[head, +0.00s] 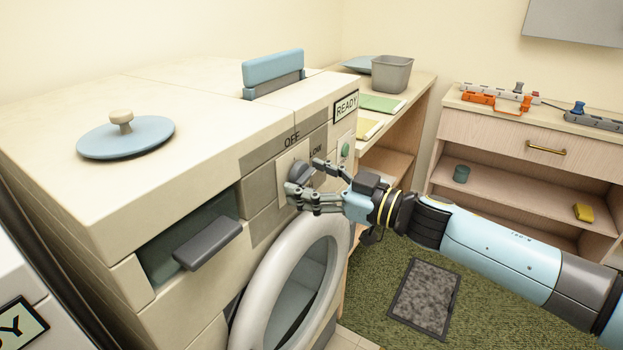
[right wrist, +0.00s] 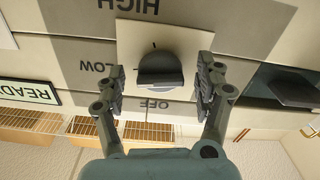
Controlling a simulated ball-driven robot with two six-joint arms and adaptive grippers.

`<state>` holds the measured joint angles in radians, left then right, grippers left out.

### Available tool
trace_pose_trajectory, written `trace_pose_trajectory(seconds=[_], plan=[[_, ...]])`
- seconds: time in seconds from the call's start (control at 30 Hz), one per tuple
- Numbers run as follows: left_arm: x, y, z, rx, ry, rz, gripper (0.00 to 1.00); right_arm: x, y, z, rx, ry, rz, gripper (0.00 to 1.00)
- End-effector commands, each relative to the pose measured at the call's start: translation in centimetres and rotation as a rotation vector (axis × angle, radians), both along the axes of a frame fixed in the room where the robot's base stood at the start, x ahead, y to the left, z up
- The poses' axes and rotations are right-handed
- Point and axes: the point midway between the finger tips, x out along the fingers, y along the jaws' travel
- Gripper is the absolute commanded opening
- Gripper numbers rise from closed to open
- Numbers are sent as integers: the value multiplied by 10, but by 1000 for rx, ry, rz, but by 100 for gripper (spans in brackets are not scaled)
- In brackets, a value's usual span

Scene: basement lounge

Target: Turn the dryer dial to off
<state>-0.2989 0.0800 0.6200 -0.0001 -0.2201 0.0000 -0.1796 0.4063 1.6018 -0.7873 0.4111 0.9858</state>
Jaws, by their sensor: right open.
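The dryer (head: 215,130) is a cream machine with a round front door. Its dial (head: 299,173) is a dark grey knob on a pale square plate; in the right wrist view the dial (right wrist: 160,68) shows whole. Labels HIGH, LOW and OFF surround it, upside down in that view: HIGH at the top, LOW at the left, OFF at the bottom. I cannot tell for sure which label the knob points to. My right gripper (head: 305,180) is open at the dial. In the right wrist view its fingers (right wrist: 162,85) stand on either side of the knob, with gaps. My left gripper is out of view.
A green button (head: 345,150) and a READY sign (head: 346,106) are right of the dial. A dark-handled drawer (head: 208,245) is left of it, the round door (head: 300,270) below. A blue lid (head: 126,137) lies on top. A shelf unit (head: 530,150) stands at the right.

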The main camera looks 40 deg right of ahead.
Motion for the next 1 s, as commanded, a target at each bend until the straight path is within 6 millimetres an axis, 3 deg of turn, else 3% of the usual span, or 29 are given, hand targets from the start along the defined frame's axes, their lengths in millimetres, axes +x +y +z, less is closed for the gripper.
trace_pose_trajectory(seconds=[0.07,0.5,1.0], plan=[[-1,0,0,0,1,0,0,0,0,0,0,0,0,71],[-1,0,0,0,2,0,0,0,0,0,0,0,0,15],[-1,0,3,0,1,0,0,0,-1,1,-134,-56,0,15]])
